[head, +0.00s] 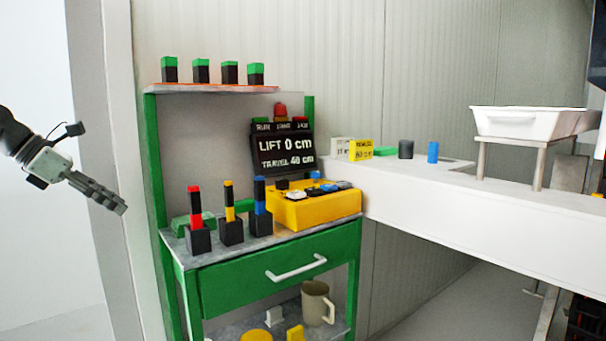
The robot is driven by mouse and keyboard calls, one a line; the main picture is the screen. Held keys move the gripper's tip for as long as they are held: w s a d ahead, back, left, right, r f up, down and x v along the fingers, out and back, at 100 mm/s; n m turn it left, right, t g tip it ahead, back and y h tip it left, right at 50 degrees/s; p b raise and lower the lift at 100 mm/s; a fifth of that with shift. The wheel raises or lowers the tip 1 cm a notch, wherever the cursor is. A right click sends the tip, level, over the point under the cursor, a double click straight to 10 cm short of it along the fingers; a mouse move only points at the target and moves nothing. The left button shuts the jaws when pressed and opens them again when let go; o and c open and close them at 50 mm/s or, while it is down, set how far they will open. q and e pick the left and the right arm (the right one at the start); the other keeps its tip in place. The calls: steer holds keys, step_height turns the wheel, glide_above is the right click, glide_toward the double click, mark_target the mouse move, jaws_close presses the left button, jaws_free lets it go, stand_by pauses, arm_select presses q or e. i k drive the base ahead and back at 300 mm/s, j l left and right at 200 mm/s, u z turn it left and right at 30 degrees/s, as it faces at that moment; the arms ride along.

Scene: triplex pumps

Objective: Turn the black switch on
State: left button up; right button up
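A yellow control box (318,208) sits on the top of the green cabinet, with several small controls on its upper face. A small black piece (283,185) at its back left may be the black switch; it is too small to tell its position. White and blue controls lie beside it. Behind the box, a black display (282,155) reads "LIFT 0 cm" and "TRAVEL 40 cm". My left gripper (121,208) is at the far left, apart from the cabinet and the box, touching nothing. Its fingers overlap edge-on, so their opening is unclear. My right gripper is out of view.
The green cabinet (240,283) has black holders with red, yellow and blue-banded pieces in front left of the box. Several green-topped black blocks stand on the upper shelf (215,88). A mug (316,303) stands below. A white counter (450,205) with a white tray (530,122) extends right.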

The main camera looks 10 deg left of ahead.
mark_target(282, 184)
steer(key=i+l, duration=0.75)
steer(key=l, duration=0.2)
